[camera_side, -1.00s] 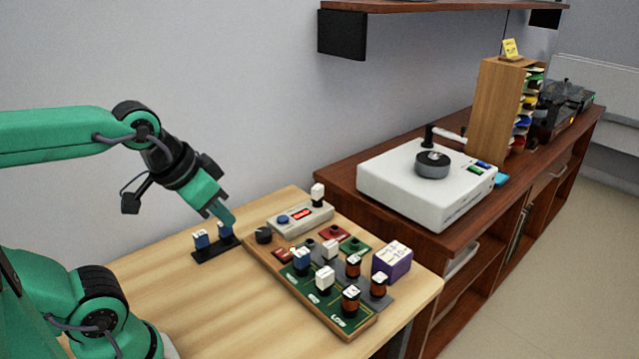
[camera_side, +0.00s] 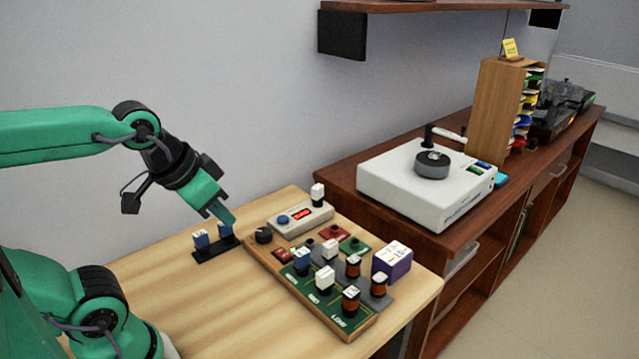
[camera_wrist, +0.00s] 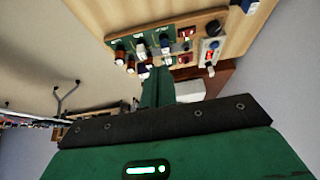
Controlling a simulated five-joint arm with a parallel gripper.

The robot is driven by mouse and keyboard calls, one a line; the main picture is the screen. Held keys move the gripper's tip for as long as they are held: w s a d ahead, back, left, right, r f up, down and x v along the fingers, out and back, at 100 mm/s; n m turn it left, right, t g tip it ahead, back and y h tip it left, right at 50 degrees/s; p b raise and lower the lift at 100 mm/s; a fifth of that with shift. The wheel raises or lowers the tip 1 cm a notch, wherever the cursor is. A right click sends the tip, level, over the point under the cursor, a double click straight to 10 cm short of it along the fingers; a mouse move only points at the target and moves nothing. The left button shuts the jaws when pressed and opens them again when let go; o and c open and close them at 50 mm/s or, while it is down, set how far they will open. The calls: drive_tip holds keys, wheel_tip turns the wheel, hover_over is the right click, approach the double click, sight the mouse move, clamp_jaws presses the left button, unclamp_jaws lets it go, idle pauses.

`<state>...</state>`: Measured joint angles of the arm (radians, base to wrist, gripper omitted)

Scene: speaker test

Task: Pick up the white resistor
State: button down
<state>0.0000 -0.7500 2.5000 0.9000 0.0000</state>
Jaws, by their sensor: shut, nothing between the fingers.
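Several white-bodied parts stand upright on the wooden test board (camera_side: 356,333): one white block (camera_side: 325,279) near the front, another white block (camera_side: 330,249) behind it, and a white piece (camera_side: 318,194) on the grey meter's far end. I cannot tell from looks alone which is the resistor. My gripper (camera_side: 230,219) is shut and empty, above and just right of the black holder (camera_side: 214,252), left of the board. In the wrist view the green fingers (camera_wrist: 158,76) point toward the board, partly covering its lower part.
On the board are orange-and-black coils (camera_side: 351,301), a dark knob (camera_side: 263,235) and a grey meter (camera_side: 300,221) with a red display. A purple-and-white box (camera_side: 392,261) stands at its right. Bare table lies at front left.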

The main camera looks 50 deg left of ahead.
idle(0.4)
drive_tip(key=c, duration=1.2)
unclamp_jaws()
drive_tip(key=shift+o, duration=0.2)
